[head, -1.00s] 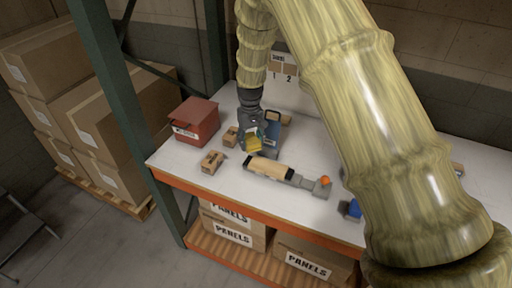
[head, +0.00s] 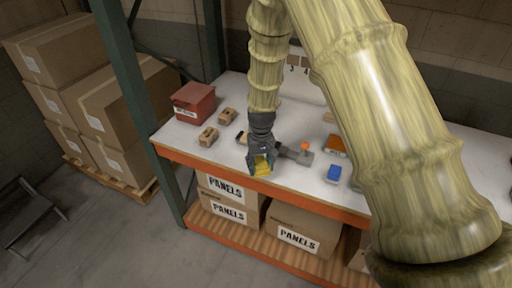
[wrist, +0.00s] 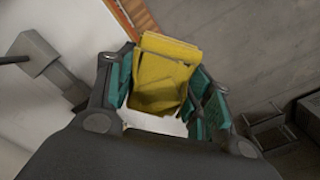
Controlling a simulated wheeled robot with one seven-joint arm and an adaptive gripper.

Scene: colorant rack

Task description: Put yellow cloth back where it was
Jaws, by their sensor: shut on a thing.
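The yellow cloth (head: 263,167) is a folded piece held in my gripper (head: 261,162), close to the front edge of the white-topped workbench (head: 186,137). In the wrist view the yellow cloth (wrist: 165,72) sits between the green-padded fingers of my gripper (wrist: 168,90), which are shut on it. A small white patch shows at its lower end; I cannot tell what that is. The cloth looks clear of the bench top, over the orange front edge. My arm hides part of the bench.
A red box (head: 194,103) and two small tan blocks, one nearer (head: 208,136), stand at the left. A grey tool with an orange knob (head: 304,147) lies beside my gripper. A blue item (head: 334,173) is to the right. Labelled cartons (head: 300,236) fill the lower shelf.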

